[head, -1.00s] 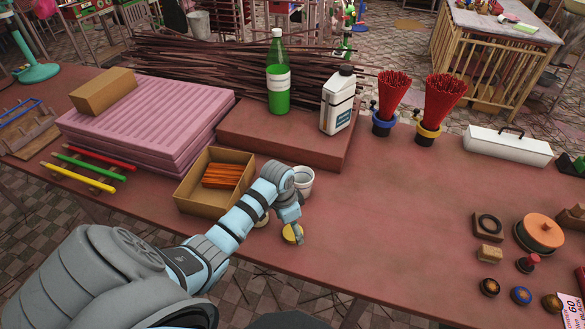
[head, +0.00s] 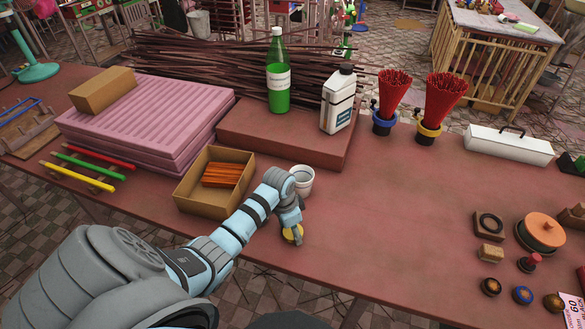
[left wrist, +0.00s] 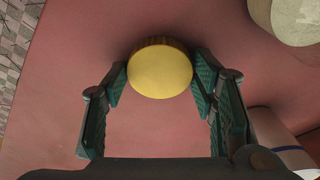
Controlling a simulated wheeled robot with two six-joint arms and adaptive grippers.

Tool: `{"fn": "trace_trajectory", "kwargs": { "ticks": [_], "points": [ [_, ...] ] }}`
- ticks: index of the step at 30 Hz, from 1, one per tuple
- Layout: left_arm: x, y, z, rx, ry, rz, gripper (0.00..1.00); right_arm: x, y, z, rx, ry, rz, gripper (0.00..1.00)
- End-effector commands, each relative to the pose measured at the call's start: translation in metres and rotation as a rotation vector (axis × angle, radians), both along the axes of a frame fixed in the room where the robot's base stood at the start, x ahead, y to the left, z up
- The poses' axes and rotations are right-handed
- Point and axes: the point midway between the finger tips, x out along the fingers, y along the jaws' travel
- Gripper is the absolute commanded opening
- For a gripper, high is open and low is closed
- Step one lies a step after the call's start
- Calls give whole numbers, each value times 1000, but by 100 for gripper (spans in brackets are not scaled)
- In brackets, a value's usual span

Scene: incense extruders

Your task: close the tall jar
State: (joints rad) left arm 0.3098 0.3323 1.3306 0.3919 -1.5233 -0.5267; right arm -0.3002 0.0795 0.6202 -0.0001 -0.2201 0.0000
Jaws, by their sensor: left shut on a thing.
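A round yellow lid with a brown rim (left wrist: 160,70) is between the fingertips of my left gripper (left wrist: 159,82) in the left wrist view. The fingers are shut on its sides. In the head view the lid (head: 289,235) shows near the table's front edge, under my left gripper (head: 293,236). I cannot tell whether it touches the table. A pale, rounded jar-like thing (left wrist: 296,20) is cut off at the top right of the wrist view, apart from the lid. In the head view my arm mostly hides that spot. My right gripper is not in view.
A white cup (head: 304,187) stands just behind my left gripper. A cardboard box with orange sticks (head: 185,196) is left of it. A raised slab (head: 235,140) with a green bottle (head: 278,90) and a white jug (head: 338,103) lies behind.

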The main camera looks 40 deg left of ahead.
Motion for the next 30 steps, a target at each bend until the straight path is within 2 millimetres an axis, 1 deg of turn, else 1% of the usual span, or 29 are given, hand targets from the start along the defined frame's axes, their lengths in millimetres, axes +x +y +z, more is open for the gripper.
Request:
{"fn": "trace_trajectory", "kwargs": {
  "ticks": [4,7,11,15,18,21,24,30],
  "points": [
    [0,0,2,0,-1,0,43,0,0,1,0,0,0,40],
    [1,0,13,0,-2,-1,43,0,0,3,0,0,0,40],
    [1,1,39,2,-4,0,43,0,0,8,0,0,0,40],
    [1,1,70,2,-4,0,43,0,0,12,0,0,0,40],
    [1,0,87,0,-3,0,43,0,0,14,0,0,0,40],
    [1,0,97,1,-3,0,43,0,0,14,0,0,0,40],
    [0,0,101,0,0,0,43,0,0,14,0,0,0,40],
    [0,0,101,0,0,1,43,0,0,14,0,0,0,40]
  ]
}}
